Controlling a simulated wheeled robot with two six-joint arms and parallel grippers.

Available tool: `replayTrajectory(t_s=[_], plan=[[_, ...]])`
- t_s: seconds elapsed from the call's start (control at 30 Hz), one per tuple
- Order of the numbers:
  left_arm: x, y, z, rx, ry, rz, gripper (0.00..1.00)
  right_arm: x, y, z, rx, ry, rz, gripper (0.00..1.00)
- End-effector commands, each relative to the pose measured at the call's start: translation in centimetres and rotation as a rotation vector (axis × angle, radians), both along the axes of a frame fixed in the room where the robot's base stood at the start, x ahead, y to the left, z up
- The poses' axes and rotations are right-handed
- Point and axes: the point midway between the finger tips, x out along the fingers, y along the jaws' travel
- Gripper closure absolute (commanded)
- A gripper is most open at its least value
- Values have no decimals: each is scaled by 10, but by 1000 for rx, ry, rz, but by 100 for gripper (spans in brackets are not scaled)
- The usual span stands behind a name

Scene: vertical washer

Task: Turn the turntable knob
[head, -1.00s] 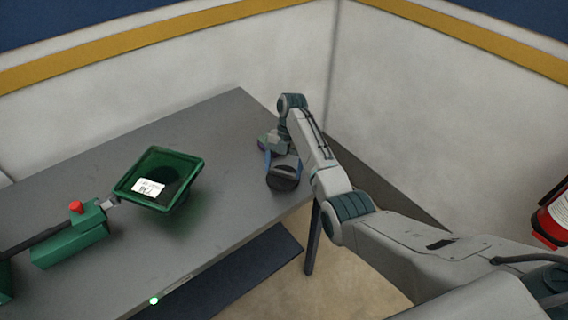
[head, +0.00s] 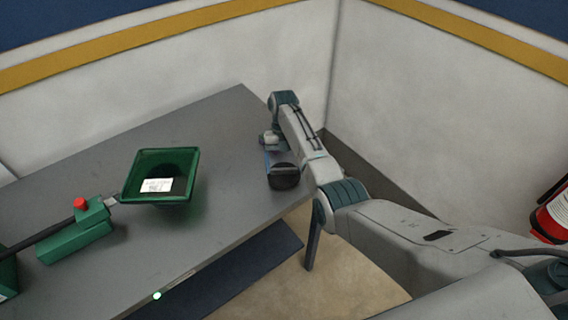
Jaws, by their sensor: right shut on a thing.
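My right arm comes in from the right and reaches over the far right edge of the grey table (head: 105,157). My right gripper (head: 268,148) is low at that edge, small and partly hidden by its own wrist. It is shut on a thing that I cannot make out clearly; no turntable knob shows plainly. A dark rounded piece (head: 284,179) with a blue strip shows just below the gripper. A green square open-topped bin (head: 137,194) with a white label stands mid-table, well left of the gripper. My left gripper is not in view.
A green box fixture (head: 73,238) with a red knob-like top (head: 80,203) and a dark bar lies left of the bin. Walls (head: 405,95) close in behind and right. A red extinguisher (head: 553,217) is at the right edge. The table's far left is clear.

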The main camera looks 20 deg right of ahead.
Motion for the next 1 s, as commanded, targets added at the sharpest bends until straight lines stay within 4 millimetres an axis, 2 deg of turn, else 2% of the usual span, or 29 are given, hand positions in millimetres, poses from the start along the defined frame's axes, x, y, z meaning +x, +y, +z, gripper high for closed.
replayTrajectory(t_s=[0.17, 0.2, 0.27, 0.3, 0.5, 0.63, 1.0], plan=[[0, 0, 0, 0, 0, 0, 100, 1, 0, 1, 0, -3, 0, 43], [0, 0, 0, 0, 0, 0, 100, 1, 0, 1, 0, -3, 0, 14], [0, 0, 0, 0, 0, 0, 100, 1, 0, 1, 0, -3, -1, 2], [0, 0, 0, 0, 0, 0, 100, 1, 0, 1, 0, -2, -1, 0], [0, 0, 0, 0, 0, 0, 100, 1, 0, 1, 0, -2, -1, 0], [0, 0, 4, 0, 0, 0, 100, 4, -1, 11, 0, -3, -1, 0], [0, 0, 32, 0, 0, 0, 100, 30, -8, 79, 0, -2, -1, 0]])
